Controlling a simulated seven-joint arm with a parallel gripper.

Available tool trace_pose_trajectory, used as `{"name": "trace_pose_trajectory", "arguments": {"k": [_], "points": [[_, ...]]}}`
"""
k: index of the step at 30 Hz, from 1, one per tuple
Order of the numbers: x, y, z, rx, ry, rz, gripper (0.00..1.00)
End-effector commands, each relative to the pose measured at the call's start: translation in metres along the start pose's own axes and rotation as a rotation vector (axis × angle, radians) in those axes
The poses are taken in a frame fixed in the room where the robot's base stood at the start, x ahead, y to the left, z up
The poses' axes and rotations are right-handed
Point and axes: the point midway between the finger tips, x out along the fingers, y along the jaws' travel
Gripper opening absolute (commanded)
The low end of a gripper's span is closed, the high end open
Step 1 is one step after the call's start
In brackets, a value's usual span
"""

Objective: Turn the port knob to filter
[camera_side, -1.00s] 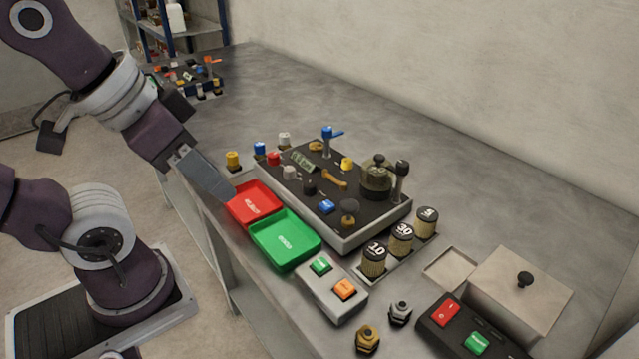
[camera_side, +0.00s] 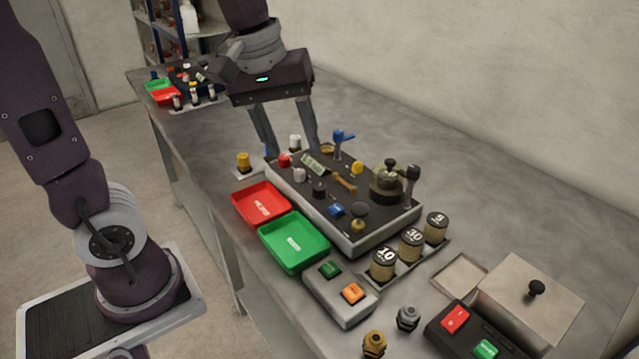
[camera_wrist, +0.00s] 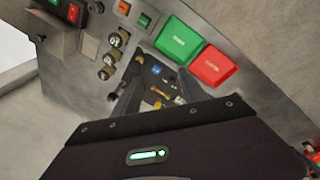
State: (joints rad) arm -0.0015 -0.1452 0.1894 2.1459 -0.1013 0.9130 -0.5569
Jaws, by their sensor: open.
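The near panel (camera_side: 297,205) is a dark-topped block with several knobs, levers and a yellow handle (camera_side: 345,183). On it are a blue-handled valve (camera_side: 340,140), a black knob (camera_side: 319,190) and a blue knob (camera_side: 337,209). I cannot read which control is the port knob or any filter mark. My gripper (camera_side: 291,152) is open and empty, pointing down over the panel's far left end, its fingers either side of a white-capped post (camera_side: 295,143). In the wrist view my gripper (camera_wrist: 156,92) partly hides the panel and its blue knob (camera_wrist: 157,70) shows beyond.
A red tray (camera_side: 238,206) and green tray (camera_side: 272,258) lie along the panel's left side. Numbered cylinders (camera_side: 411,240), a button box (camera_side: 320,296) and a lidded box (camera_side: 530,305) stand nearer. A second panel (camera_side: 190,75) sits at the far end. Bench right of the panel is clear.

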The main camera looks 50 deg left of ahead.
Motion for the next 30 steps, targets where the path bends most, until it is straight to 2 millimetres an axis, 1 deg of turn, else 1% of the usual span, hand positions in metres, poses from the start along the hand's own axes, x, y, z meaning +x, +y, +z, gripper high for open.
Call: {"name": "trace_pose_trajectory", "arguments": {"k": [1,2,3,6,9,12,14,18,21,25,30], "points": [[0.023,0.006,-0.026,-0.157,-0.034,-0.051,0.5],[0.036,0.008,-0.04,-0.254,-0.046,-0.078,0.5],[0.053,0.009,-0.058,-0.37,-0.054,-0.115,0.5],[0.092,0.007,-0.089,-0.596,-0.051,-0.193,0.5],[0.115,0.004,-0.106,-0.722,-0.039,-0.24,0.5],[0.128,0.0,-0.111,-0.768,-0.034,-0.258,0.5],[0.137,-0.002,-0.11,-0.772,-0.034,-0.261,0.5],[0.164,-0.008,-0.105,-0.77,-0.036,-0.261,0.5],[0.18,-0.011,-0.103,-0.769,-0.036,-0.259,0.5],[0.191,-0.013,-0.102,-0.767,-0.034,-0.257,0.5],[0.192,-0.013,-0.102,-0.765,-0.034,-0.255,0.5]]}}
